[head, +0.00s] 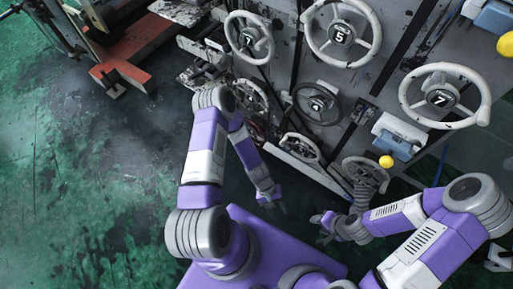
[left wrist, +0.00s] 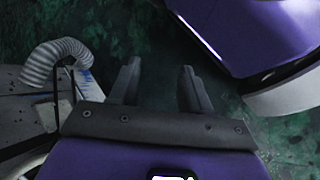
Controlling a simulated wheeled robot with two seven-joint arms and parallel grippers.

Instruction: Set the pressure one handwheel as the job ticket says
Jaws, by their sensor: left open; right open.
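Several spoked handwheels are on the grey panel in the head view. One with a 7 (head: 441,98) is at the right, and another with what looks like a 7 (head: 249,41) is at upper left. Smaller, darker handwheels (head: 317,103) sit lower down. I cannot read which is pressure one. No job ticket is readable. My left gripper (head: 269,202) is open and empty, below the panel; its fingers show in the left wrist view (left wrist: 160,92). My right gripper (head: 322,229) is open and empty, apart from the wheels.
Yellow balls (head: 386,161) sit by blue-grey boxes (head: 393,137) on the panel's right side. An orange-red metal frame (head: 122,72) stands at upper left. The stained green floor (head: 75,190) is clear at left. A ribbed grey hose (left wrist: 57,60) shows in the left wrist view.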

